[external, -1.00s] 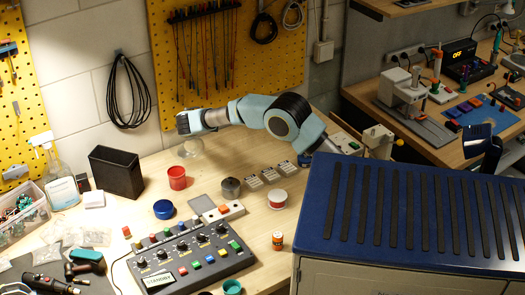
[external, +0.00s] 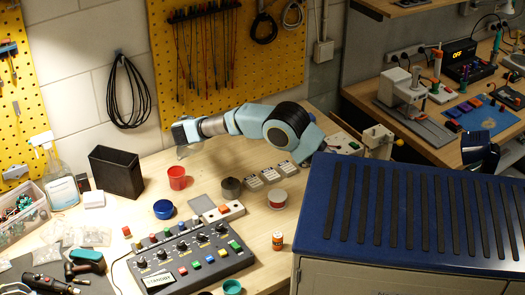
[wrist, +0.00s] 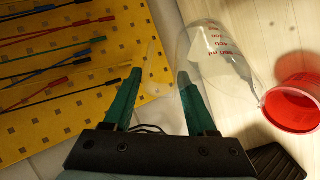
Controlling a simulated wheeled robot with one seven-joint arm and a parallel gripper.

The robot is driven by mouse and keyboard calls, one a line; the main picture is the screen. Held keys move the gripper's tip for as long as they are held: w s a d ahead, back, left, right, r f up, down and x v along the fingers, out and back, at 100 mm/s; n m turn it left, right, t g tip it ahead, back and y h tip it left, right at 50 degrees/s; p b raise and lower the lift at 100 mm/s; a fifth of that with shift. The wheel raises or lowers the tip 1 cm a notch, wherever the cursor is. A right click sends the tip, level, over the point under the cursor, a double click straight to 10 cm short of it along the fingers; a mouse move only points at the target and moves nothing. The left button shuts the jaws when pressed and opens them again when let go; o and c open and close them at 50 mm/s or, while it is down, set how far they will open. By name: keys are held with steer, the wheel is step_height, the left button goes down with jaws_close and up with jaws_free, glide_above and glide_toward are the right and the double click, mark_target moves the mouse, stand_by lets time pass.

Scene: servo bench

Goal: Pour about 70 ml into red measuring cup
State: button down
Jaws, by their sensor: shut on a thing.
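The red measuring cup (external: 177,180) stands upright on the bench, and in the wrist view the red cup (wrist: 290,104) is at the right edge. My gripper (external: 180,134) is above and slightly behind the cup. In the wrist view its green fingers (wrist: 160,80) are shut on a clear beaker (wrist: 212,45) with red volume marks. The beaker is tilted, its lip close to the red cup's rim. In the external view the clear beaker (external: 186,150) is faint. I cannot tell how much liquid is in the beaker or cup, or whether any is flowing.
A black bin (external: 116,174) stands left of the red cup. A blue round container (external: 163,209) is in front of it and a dark grey cylinder (external: 231,188) to its right. A control box (external: 190,254) fills the front. The yellow pegboard (external: 180,85) is behind my gripper.

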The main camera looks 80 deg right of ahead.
steer(key=shift+a+r+h+b, duration=0.45)
steer(key=shift+h+b, duration=0.1)
steer(key=shift+h, duration=0.05)
stand_by(0.4)
steer(key=shift+w+a+r+n+h+b, duration=0.15)
steer(key=shift+a+r+h+b, duration=0.1)
steer(key=shift+a+h, duration=0.15)
steer(key=shift+a+r+n+h+b, duration=0.2)
steer(key=shift+a+h, duration=0.1)
steer(key=shift+a, duration=0.15)
stand_by(1.7)
steer(key=shift+d, duration=0.3)
steer(key=d+f+y+p, duration=0.1)
steer(key=y+p, duration=0.1)
steer(key=d+f+m+y+p, duration=0.1)
steer(key=d+p, duration=0.1)
steer(key=shift+y, duration=0.4)
steer(key=shift+a+f, duration=0.15)
steer(key=shift+f, duration=0.15)
steer(key=shift+s+d+f+y+p, duration=0.25)
steer(key=shift+d+y+p, duration=0.25)
steer(key=shift+p, duration=0.45)
steer(key=shift+f, duration=0.2)
steer(key=shift+d+m+p, duration=0.15)
steer(key=shift+m+p, duration=0.1)
steer(key=shift+p, duration=0.15)
